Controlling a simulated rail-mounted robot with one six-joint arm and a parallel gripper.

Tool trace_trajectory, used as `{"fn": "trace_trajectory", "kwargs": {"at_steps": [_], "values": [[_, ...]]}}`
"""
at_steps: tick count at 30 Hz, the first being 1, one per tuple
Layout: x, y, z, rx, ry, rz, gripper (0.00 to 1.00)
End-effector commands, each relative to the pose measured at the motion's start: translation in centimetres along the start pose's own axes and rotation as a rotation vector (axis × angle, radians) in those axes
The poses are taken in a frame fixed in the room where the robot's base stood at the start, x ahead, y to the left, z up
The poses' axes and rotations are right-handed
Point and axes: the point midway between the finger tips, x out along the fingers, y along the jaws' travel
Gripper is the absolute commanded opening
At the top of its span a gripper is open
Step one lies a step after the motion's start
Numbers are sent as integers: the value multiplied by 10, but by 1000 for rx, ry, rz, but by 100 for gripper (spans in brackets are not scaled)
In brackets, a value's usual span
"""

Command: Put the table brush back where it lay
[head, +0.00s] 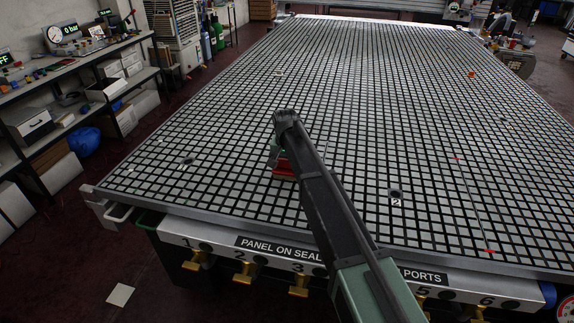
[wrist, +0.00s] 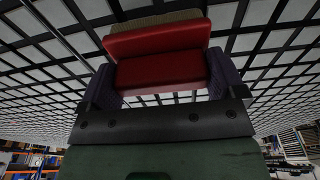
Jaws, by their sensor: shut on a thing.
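The table brush (wrist: 160,55) has a red body with a tan strip, likely bristles, along its far edge in the wrist view. My gripper (wrist: 163,78) is shut on it, with one dark ribbed finger at each side. In the head view red parts of the brush (head: 283,172) show just left of my arm, over the near middle of the grid table (head: 400,100). My arm hides the rest of it and most of the gripper there. I cannot tell whether the brush touches the table.
A thin dark line with red ends (head: 474,205) lies on the right of the table. A small orange thing (head: 472,74) sits at the far right. Numbered brass valves (head: 298,285) line the front edge. Most of the grid is clear.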

Motion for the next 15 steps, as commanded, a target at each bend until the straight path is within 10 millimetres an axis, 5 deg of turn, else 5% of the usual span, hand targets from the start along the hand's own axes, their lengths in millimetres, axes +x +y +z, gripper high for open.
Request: {"fn": "trace_trajectory", "kwargs": {"at_steps": [2, 3, 5, 15], "values": [[4, 0, 0, 0, 0, 0, 67], [4, 0, 0, 0, 0, 0, 92], [3, 0, 0, 0, 0, 0, 100], [-9, 0, -1, 0, 0, 0, 100]]}}
